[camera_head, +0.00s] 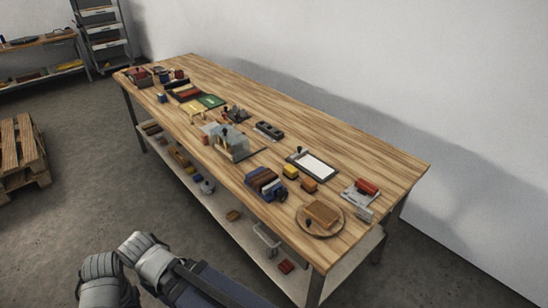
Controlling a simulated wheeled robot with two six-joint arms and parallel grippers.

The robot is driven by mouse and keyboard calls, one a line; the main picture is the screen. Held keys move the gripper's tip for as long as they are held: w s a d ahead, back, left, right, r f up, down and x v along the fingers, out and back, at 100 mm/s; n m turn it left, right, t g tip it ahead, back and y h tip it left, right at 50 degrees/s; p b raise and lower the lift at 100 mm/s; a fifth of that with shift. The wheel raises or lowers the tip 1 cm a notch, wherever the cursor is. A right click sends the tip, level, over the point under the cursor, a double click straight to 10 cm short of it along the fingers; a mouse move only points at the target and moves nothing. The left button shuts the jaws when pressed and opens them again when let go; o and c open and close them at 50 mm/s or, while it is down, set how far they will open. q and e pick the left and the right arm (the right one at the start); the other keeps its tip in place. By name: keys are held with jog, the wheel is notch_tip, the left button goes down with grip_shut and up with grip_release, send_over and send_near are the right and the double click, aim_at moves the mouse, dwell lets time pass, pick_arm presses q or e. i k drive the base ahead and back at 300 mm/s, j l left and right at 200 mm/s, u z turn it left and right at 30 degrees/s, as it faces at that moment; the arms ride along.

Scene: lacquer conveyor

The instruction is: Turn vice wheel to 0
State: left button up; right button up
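A long wooden workbench (340,150) runs from the back left to the front right. A small blue item with dark red and brown parts (265,183) sits near its front edge, with a rounded blue part on its right side. It may be the vice, but I cannot tell at this size, and no wheel marking is readable. No gripper fingertips show in the head view.
A framed white sheet (315,165), a round board with a brown block (322,215), a red-topped item (366,188) and a clear box (226,138) stand on the bench. Its lower shelf holds loose items. A pallet (20,150) lies left. Floor between is free.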

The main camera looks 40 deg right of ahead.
aim_at(283, 194)
jog(key=i+j+z, duration=0.1)
jog(key=z, duration=0.3)
jog(key=i+j+z, duration=0.15)
jog(key=z, duration=0.25)
jog(key=i+j+z, duration=0.15)
jog(key=z, duration=0.25)
jog(key=i+j+z, duration=0.1)
jog(key=j+z, duration=0.45)
jog(key=z, duration=0.25)
jog(key=j+z, duration=0.45)
jog(key=j, duration=0.15)
jog(key=j+z, duration=0.5)
jog(key=j, duration=0.15)
